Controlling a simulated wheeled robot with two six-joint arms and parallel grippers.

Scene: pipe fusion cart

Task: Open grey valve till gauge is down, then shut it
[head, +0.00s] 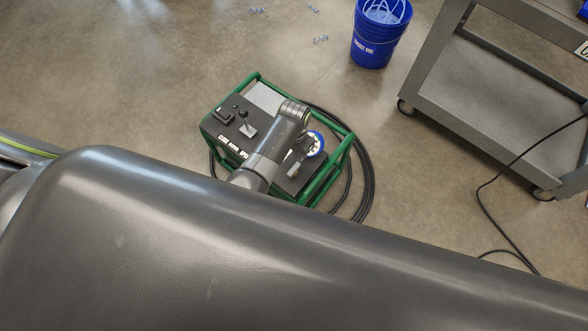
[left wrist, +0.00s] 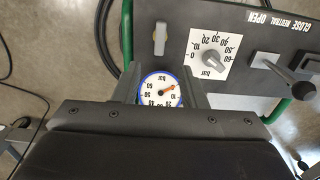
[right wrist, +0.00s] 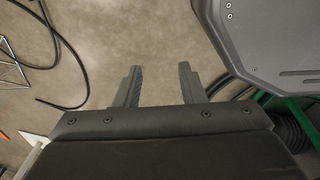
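The grey valve (left wrist: 160,38) is a small grey lever on a brass-coloured base, lying along the picture's vertical in the left wrist view. In the head view the gauge (head: 316,143) shows beside my arm. My left gripper (left wrist: 158,72) is open, its fingers appearing either side of the gauge, with the valve beyond the tips, apart from them. My right gripper (right wrist: 159,68) is open and empty above the floor.
The green-framed unit (head: 338,128) also carries a dial knob (left wrist: 212,62) and a black-knobbed lever (left wrist: 292,76) marked close, neutral, open. Black hoses (head: 367,165) loop beside it. A blue bucket (head: 378,42) and a grey cart (head: 470,85) stand behind; floor between is clear.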

